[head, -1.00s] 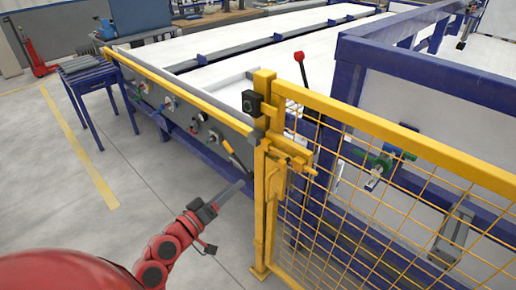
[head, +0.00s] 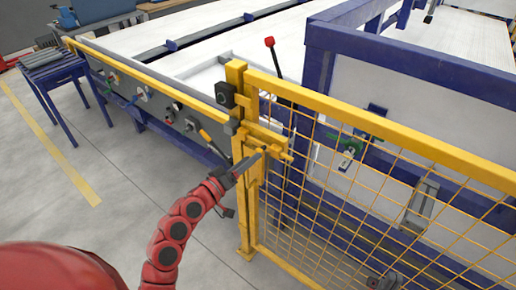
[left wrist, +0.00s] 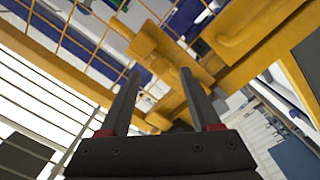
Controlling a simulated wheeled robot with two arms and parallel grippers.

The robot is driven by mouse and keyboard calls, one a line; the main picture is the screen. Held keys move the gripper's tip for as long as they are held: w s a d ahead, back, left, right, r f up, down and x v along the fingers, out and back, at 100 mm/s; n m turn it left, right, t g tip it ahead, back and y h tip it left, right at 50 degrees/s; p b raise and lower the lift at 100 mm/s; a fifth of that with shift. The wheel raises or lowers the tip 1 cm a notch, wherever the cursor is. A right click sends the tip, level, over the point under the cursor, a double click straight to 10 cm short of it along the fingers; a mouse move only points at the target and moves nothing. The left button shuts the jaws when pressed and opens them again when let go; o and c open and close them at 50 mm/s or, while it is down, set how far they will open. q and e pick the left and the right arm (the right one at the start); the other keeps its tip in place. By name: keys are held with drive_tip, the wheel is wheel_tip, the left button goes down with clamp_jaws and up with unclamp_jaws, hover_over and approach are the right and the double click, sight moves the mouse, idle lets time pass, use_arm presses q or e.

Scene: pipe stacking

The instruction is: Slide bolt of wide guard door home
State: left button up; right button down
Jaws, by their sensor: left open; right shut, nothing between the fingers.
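The wide guard door (head: 390,133) is a yellow frame with yellow mesh, beside a yellow post (head: 236,75). Its yellow bolt (head: 286,156) lies across the latch area near the top of the post; it also shows in the left wrist view (left wrist: 150,45). My left gripper (head: 262,152) is at the bolt, its fingers pointing toward it. In the left wrist view my left gripper (left wrist: 165,95) is open, with yellow bolt parts showing between and beyond its fingers. I cannot tell if they touch. A dark shape at the bottom edge appears to be my right gripper (head: 384,282), shut and empty.
A black box (head: 225,95) is fixed on the post above the latch. A grey conveyor side (head: 165,100) with a yellow rail runs to the left. Blue framing (head: 410,65) stands behind the mesh.

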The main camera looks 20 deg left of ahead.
sight(250, 139)
use_arm(q)
drive_tip(key=shift+p+x, duration=0.45)
drive_tip(key=shift+x, duration=1.95)
clamp_jaws()
drive_tip(key=a+b, duration=0.2)
drive_tip(key=w+a+b, duration=0.1)
drive_tip(key=b, duration=0.1)
drive_tip(key=w+a+b, duration=0.1)
drive_tip(key=a+b, duration=0.1)
drive_tip(key=shift+a+r, duration=0.1)
drive_tip(key=shift+a, duration=0.25)
